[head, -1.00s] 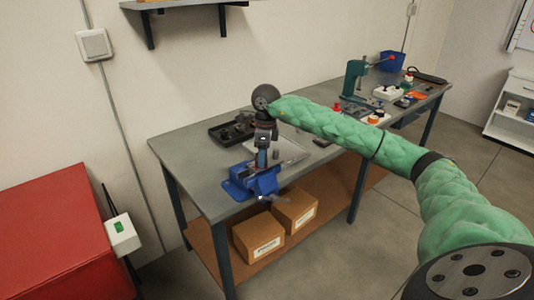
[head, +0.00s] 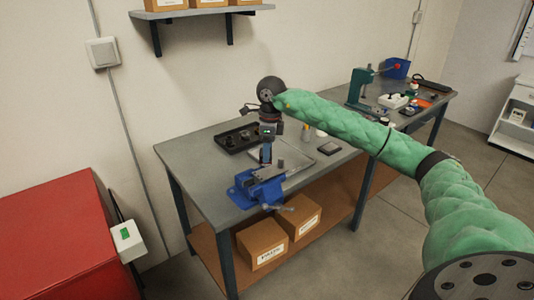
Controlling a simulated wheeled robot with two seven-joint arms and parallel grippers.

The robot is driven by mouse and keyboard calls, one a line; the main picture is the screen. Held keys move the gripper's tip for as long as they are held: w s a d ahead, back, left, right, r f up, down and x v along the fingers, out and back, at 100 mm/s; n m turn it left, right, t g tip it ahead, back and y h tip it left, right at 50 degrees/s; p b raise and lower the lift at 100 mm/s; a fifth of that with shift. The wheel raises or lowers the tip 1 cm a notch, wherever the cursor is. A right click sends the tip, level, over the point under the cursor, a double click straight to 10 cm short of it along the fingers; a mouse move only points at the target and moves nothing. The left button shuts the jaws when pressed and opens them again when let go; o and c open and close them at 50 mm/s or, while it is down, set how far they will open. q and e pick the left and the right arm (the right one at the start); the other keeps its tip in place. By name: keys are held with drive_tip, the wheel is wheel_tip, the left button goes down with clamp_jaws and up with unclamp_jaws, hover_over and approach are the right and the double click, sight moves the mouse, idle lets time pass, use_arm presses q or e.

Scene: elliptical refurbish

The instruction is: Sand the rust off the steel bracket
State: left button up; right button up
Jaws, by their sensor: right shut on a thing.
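A blue vise (head: 244,192) is mounted at the near edge of the grey workbench. My right arm reaches in from the right, and my right gripper (head: 266,152) points down just above the vise. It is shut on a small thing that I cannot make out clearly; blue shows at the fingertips. I cannot tell whether it touches anything in the vise. The steel bracket cannot be told apart at this size, and the gripper partly covers the vise jaws. My left gripper is not in view.
A black tray (head: 229,143) with small dark parts lies behind the vise on the workbench (head: 195,172). Cardboard boxes (head: 262,246) sit on the lower shelf. A red cabinet (head: 50,225) is at left.

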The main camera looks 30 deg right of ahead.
drive_tip(key=shift+r, duration=0.15)
drive_tip(key=shift+d+r, duration=0.15)
drive_tip(key=shift+r, duration=1.35)
